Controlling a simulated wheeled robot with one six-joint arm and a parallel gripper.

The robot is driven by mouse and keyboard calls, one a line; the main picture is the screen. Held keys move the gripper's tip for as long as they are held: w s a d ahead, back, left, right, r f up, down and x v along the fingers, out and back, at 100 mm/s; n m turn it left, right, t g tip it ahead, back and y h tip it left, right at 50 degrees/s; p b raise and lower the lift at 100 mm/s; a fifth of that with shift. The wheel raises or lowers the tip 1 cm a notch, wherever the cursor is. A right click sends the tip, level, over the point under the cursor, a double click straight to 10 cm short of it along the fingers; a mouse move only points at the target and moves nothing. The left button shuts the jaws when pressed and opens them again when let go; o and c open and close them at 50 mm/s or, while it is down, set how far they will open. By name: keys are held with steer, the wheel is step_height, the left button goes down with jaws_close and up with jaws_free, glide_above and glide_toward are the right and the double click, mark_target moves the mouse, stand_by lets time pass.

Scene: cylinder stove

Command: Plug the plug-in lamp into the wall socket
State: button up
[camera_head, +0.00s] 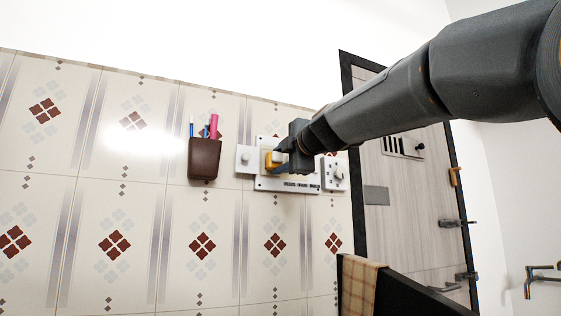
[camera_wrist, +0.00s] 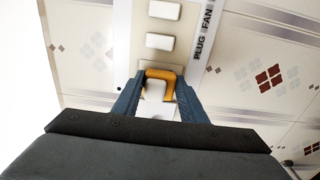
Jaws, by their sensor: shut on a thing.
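The plug-in lamp (camera_wrist: 166,75), an orange-yellow and white piece, is between the two blue fingers of my gripper (camera_wrist: 158,88) in the wrist view. The gripper is shut on it. In the head view the lamp (camera_head: 270,163) shows as a yellow patch in front of the white wall panel (camera_head: 266,183), with my gripper (camera_head: 281,157) beside it. A white plate with dark holes (camera_head: 326,184) at the panel's right looks like the wall socket. The lamp's far side is hidden, and I cannot tell whether it touches the panel.
White switches (camera_wrist: 159,41) line the panel near the lamp. A smaller white plate (camera_head: 243,164) sits at the panel's left. A brown holder with pens (camera_head: 204,159) hangs further left on the tiled wall. A dark-framed door (camera_head: 410,190) stands at the right.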

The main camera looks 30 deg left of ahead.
steer(key=shift+w+a, duration=0.25)
steer(key=shift+a, duration=0.1)
stand_by(0.3)
steer(key=o, duration=1.1)
steer(key=shift+c, duration=0.2)
steer(key=b+v, duration=0.4)
steer(key=v, duration=0.3)
steer(key=shift+s+d, duration=0.2)
steer(key=shift+d, duration=0.15)
